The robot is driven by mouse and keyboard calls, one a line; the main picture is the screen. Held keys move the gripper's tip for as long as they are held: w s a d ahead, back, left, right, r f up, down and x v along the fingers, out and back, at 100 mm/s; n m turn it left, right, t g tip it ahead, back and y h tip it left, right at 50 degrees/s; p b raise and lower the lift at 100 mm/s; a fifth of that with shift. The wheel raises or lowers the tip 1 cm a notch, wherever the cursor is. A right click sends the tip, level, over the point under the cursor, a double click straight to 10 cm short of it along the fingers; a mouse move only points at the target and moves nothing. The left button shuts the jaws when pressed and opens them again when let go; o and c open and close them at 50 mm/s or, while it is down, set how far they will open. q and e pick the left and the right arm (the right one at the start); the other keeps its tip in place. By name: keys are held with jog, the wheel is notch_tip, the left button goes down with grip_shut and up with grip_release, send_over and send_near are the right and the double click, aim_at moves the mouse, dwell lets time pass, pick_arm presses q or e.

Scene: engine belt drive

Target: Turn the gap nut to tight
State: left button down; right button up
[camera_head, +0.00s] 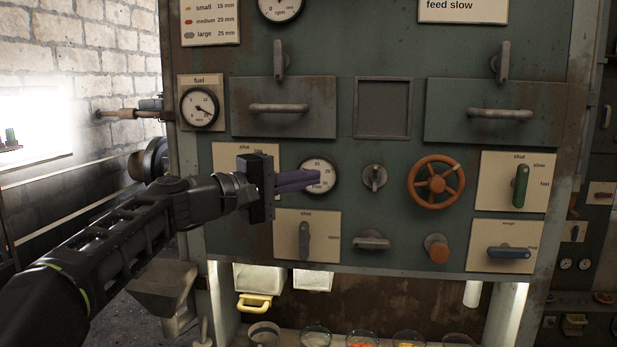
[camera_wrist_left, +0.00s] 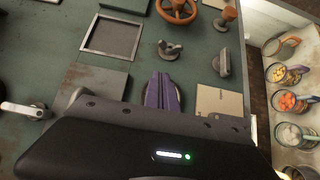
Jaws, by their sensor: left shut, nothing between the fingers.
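My left gripper (camera_head: 316,179) reaches in from the left with its purple fingers shut and empty. Its fingertips overlap the lower left of a small round gauge (camera_head: 322,166); I cannot tell whether they touch it. In the left wrist view the shut fingers (camera_wrist_left: 163,84) point at the panel. No label reading "gap nut" is legible. A grey round knob (camera_head: 374,178) with a raised upright bar sits right of the gauge, apart from the fingers; it also shows in the left wrist view (camera_wrist_left: 169,50). The gripper body hides part of a cream plate (camera_head: 228,156). My right gripper is out of view.
An orange handwheel (camera_head: 436,203), a grey handle (camera_head: 372,241) and an orange knob (camera_head: 439,254) stick out nearby. A grey lever (camera_head: 304,240) is on a plate below the gripper. Green (camera_head: 521,187) and blue (camera_head: 509,253) levers are at right. Bowls stand on a shelf (camera_head: 288,331) below.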

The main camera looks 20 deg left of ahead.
pick_arm(q)
jog(key=p, duration=0.2)
send_near(373, 171)
jog(key=w, duration=0.2)
jog(key=a, duration=0.1)
jog(key=shift+w+r, duration=0.25)
jog(key=shift+w, duration=0.15)
jog(key=d, duration=0.1)
jog(key=w+d, duration=0.1)
jog(key=d, duration=0.1)
jog(key=shift+w+d+f, duration=0.1)
jog(key=shift+w, duration=0.05)
jog(key=shift+w+d+f, duration=0.1)
jog(key=shift+w+d, duration=0.05)
jog(key=shift+d, duration=0.3)
jog(key=shift+p, duration=0.35)
